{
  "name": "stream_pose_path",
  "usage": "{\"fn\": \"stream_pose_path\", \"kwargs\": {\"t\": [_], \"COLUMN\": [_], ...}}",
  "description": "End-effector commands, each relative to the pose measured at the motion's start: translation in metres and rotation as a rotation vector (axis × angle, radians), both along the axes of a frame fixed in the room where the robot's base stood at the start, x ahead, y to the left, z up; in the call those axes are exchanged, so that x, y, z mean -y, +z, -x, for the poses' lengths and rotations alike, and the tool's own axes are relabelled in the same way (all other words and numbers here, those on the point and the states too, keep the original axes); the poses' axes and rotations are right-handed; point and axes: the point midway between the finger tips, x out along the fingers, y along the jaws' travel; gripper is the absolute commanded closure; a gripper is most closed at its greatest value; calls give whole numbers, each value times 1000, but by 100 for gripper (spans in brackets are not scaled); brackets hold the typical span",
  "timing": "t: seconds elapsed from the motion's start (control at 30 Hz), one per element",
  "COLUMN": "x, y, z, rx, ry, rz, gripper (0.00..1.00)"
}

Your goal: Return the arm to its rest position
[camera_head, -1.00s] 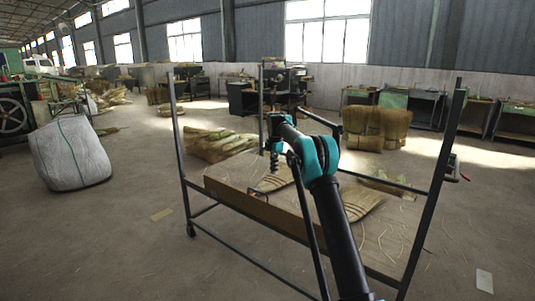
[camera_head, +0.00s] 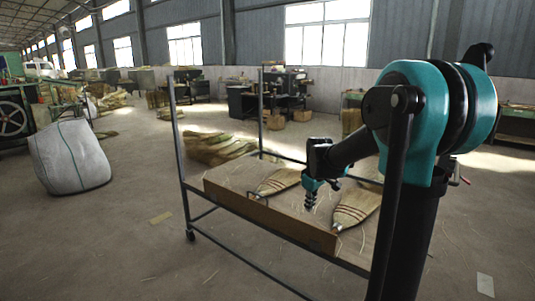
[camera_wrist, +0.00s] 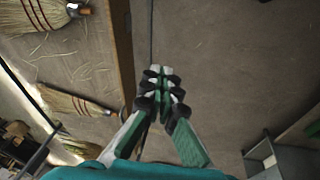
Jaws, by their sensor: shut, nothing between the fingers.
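The wheeled cart (camera_head: 262,215) has a wooden bed with a raised front board and tall dark posts. A white sack (camera_head: 70,157) stands on the floor at left. The floor at front left is mostly clear.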

Motion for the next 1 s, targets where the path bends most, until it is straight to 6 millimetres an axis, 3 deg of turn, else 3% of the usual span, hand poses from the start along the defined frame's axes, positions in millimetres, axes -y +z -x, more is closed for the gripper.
{"fn": "stream_pose_path", "kwargs": {"t": [0.03, 0.3, 0.5, 0.7, 1.0], "x": [5, 25, 33, 35, 35], "y": [-7, -53, -90, -108, -110], "z": [26, 150, 223, 255, 257], "rx": [10, 60, 91, 105, 106], "ry": [-63, -413, -623, -717, -727], "rz": [-14, -108, -174, -206, -210], "gripper": [100, 100, 100, 100, 100]}}
